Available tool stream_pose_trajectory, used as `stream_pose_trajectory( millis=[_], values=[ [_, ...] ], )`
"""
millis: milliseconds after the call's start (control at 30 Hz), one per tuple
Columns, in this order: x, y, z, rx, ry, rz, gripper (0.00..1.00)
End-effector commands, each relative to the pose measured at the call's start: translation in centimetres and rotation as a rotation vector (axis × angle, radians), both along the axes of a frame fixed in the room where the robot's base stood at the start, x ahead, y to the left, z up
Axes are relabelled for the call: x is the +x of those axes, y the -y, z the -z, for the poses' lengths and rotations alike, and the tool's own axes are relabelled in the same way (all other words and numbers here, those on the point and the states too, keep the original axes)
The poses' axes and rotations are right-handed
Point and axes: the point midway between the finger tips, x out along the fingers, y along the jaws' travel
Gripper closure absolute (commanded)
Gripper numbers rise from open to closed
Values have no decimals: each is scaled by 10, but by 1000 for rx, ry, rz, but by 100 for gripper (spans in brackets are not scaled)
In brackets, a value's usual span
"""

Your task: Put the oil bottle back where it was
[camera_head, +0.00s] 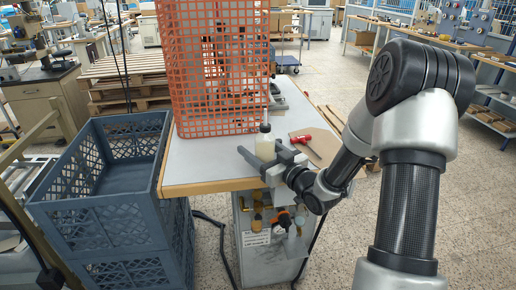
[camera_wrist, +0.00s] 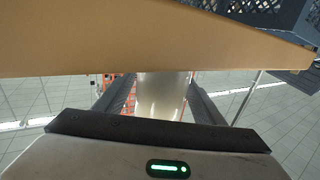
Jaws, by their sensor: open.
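The oil bottle (camera_head: 265,146) is a pale, translucent bottle with a dark cap and a thin spout. It stands upright at the front edge of the white table (camera_head: 205,165), near the table's right front corner. My gripper (camera_head: 266,160) is open around its lower part, one finger on each side. In the wrist view the bottle (camera_wrist: 161,96) shows between the two spread fingers. Whether either finger touches it cannot be told. The bottle's base is hidden by the gripper in the head view.
An orange mesh guard (camera_head: 212,70) stands on the table just behind the bottle. A red-handled tool (camera_head: 301,139) lies by a brown board (camera_head: 322,150) to the right. A blue-grey crate (camera_head: 100,215) stands left of the table. The table edge (camera_wrist: 120,40) is close in the wrist view.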

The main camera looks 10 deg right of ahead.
Motion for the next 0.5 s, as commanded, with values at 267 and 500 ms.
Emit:
stream_pose_trajectory(
  millis=[267, 500],
  values=[
    [-32, 18, -3, 0, -1, 5, 37],
    [-79, 41, -3, 0, -1, 4, 37]
  ],
)
